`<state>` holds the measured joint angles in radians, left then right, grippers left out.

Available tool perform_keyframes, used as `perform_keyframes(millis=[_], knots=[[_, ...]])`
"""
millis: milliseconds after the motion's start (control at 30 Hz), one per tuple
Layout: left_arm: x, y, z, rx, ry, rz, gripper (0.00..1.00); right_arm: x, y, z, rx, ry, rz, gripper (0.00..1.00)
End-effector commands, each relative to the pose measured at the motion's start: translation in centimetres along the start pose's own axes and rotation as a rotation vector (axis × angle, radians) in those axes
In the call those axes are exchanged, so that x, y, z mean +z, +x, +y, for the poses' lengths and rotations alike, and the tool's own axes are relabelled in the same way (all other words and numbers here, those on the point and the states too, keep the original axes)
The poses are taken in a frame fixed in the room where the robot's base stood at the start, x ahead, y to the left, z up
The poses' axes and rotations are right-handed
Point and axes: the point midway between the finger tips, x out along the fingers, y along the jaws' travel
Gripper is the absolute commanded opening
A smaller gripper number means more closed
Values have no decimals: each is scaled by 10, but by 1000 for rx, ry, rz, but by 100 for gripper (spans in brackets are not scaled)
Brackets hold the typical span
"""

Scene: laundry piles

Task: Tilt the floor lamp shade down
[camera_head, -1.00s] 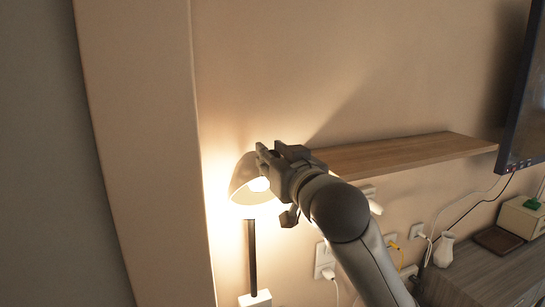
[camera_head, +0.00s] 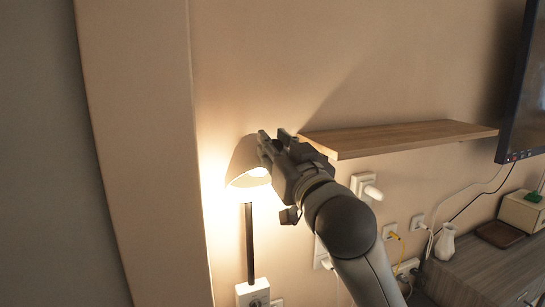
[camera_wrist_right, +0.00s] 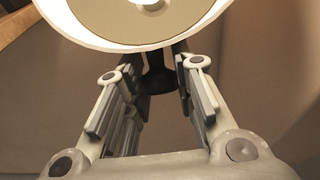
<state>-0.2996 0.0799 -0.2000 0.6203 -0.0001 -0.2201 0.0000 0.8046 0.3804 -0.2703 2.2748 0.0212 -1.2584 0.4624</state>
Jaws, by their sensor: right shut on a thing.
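The floor lamp shade (camera_head: 247,160) is lit and sits on top of a thin dark pole (camera_head: 249,240). Its opening faces mostly down, with the glow at its lower rim. My right gripper (camera_head: 272,146) is at the right side of the shade, shut on it. In the right wrist view the bright open side of the shade (camera_wrist_right: 100,22) fills the top. My right gripper's fingers (camera_wrist_right: 155,68) reach up to its rim there, with a dark lamp part between them; the exact contact is hidden. My left gripper is not in view.
A wooden wall shelf (camera_head: 400,138) is just right of my right gripper. Sockets with plugs (camera_head: 366,187) are on the wall below it. A grey cabinet (camera_head: 480,270) with a white vase (camera_head: 445,242) stands at lower right. A screen (camera_head: 525,90) hangs at far right.

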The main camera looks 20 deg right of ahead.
Motion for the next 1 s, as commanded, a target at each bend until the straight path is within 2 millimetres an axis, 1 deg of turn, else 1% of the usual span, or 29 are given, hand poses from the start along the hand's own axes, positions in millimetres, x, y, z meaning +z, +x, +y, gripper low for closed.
perform_keyframes(millis=[33,500,800,933,1000], knots=[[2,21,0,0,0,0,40,15,-6,0,-1,1,27,0],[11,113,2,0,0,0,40,60,-33,0,0,2,267,0],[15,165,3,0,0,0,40,90,-47,0,1,3,419,0],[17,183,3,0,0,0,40,104,-52,0,1,2,486,0],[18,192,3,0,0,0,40,109,-54,0,0,1,484,0]])
